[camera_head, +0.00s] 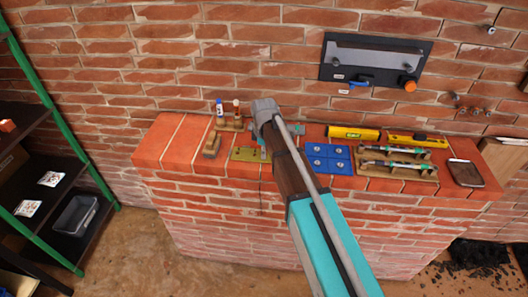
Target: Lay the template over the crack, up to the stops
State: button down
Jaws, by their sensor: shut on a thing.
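A flat brass-coloured plate (246,154), which looks like the template, is at the front part of the brick wall top, left of centre. Its right end is partly behind my arm. A thin dark crack (262,190) runs down the wall's front face just below it. My gripper (267,148) is under the grey wrist, at the plate's right side, and appears shut on the plate. The fingertips are small and mostly hidden by my arm. I cannot make out the stops, or whether the plate touches the bricks.
Blue plates (328,158) lie right of my arm. Beyond are a yellow level (353,133), a wooden tool tray (397,172) and a dark flat device (466,173). A wooden holder (230,124) with small bottles and a brush (212,145) stand left. A shelf (45,160) is far left.

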dwell(0.3)
jog(key=shift+c, duration=2)
grip_release()
jog(key=shift+o, duration=1.2)
jog(key=shift+r, duration=0.1)
jog(key=shift+r+p, duration=3.45)
jog(key=shift+p, duration=0.1)
